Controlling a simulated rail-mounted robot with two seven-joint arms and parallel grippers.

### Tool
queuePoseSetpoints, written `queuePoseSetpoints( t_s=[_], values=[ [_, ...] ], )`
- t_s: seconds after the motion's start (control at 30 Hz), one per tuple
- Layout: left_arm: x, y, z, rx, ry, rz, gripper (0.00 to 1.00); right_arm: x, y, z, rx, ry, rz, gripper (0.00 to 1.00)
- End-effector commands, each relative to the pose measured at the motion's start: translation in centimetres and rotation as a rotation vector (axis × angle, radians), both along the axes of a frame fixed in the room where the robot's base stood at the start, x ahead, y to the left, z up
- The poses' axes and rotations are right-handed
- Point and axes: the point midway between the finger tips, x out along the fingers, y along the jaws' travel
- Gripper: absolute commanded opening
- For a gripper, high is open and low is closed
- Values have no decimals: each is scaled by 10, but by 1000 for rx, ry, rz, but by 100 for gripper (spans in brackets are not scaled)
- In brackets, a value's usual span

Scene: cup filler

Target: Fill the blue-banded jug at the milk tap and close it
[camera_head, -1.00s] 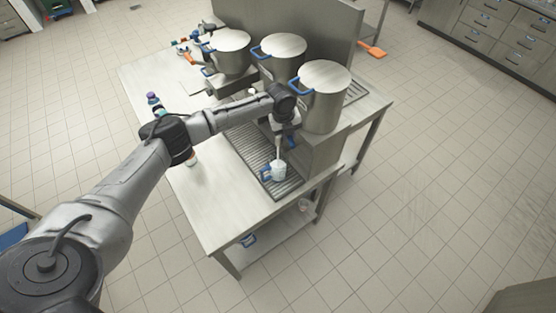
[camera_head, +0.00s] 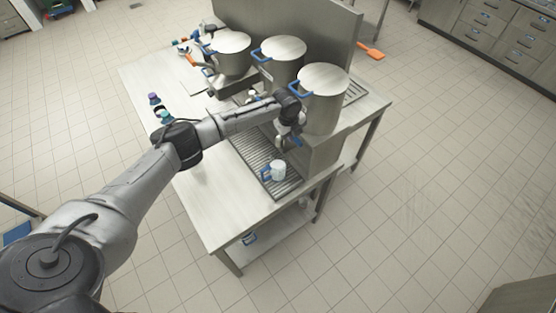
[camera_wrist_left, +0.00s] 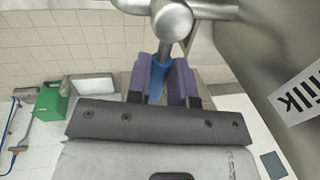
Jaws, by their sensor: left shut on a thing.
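The small pale jug (camera_head: 279,171) with a blue handle stands upright on the slotted drip tray (camera_head: 251,149), below the milk tap; its inside is too small to judge. The tap belongs to the nearest tall steel pot (camera_head: 325,103). My left gripper (camera_head: 289,141) is at the tap, above the jug. In the left wrist view its purple fingers (camera_wrist_left: 165,84) are shut on the blue tap lever (camera_wrist_left: 158,78), beside the round metal tap body (camera_wrist_left: 172,20). No stream shows between tap and jug. My right gripper is not in view.
Two more steel pots (camera_head: 283,52) (camera_head: 231,55) stand in a row behind the nearest one. Small bottles (camera_head: 154,99) stand at the table's left edge. The front of the steel table (camera_head: 215,205) is clear. A lower shelf (camera_head: 276,232) lies beneath.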

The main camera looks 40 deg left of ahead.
Motion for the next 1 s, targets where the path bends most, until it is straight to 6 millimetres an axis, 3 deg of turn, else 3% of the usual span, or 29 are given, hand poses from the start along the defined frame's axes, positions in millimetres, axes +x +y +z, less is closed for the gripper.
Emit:
queuePoseSetpoints(
  t_s=[0.2,0.7,0.73,1.0],
  values=[
    [4,0,0,1,2,99,0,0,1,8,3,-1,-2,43],
    [6,0,-1,1,-2,140,0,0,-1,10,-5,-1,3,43],
    [6,0,-1,1,-2,140,26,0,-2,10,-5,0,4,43],
    [6,-1,0,1,0,138,52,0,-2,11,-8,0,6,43]
  ],
)
